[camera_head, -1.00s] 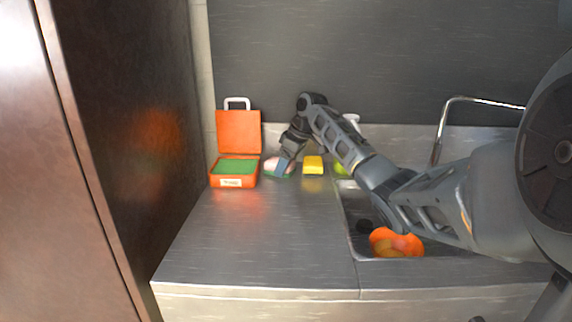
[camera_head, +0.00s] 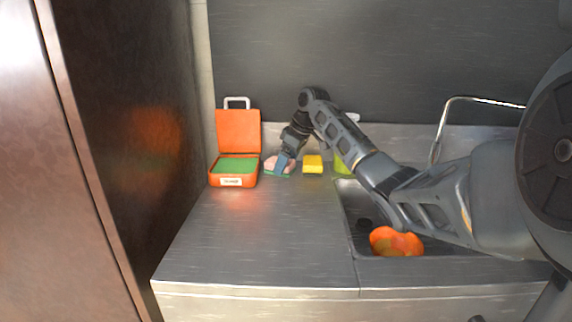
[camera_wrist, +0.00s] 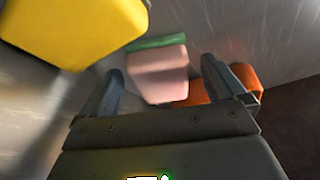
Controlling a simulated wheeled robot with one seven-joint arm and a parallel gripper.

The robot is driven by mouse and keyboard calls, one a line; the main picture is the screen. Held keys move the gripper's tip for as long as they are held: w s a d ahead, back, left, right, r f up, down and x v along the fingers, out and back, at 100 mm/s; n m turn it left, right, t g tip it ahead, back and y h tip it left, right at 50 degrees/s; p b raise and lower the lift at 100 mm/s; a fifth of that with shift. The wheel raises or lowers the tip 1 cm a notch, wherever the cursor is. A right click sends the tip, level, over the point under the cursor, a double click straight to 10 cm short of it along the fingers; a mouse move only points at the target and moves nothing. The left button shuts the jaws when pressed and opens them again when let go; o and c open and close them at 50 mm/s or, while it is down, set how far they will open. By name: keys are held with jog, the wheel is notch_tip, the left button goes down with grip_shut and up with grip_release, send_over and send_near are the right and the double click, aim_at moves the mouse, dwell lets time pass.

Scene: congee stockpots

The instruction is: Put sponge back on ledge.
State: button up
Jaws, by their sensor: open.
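A pink sponge with a green layer (camera_head: 269,164) sits at the back of the steel counter. It also shows in the wrist view (camera_wrist: 158,73), ahead of my jaws. A yellow sponge (camera_head: 312,164) is to its right; it is large at the upper left of the wrist view (camera_wrist: 75,28). My gripper (camera_head: 283,163) is pointed down at the pink sponge and partly covers it in the head view. Its fingers (camera_wrist: 162,85) are open, with the pink sponge showing between and beyond them. Contact is not clear. The steel ledge (camera_head: 395,140) runs along the back wall.
An open orange box (camera_head: 239,133) with green contents stands left of the pink sponge. A lime-green item (camera_head: 341,164) is right of the yellow sponge. The sink (camera_head: 352,222) holds an orange bowl (camera_head: 383,241) beneath my arm. A faucet (camera_head: 441,128) rises behind. The front-left counter is clear.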

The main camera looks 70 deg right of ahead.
jog(key=v, duration=1.1)
dwell(0.9)
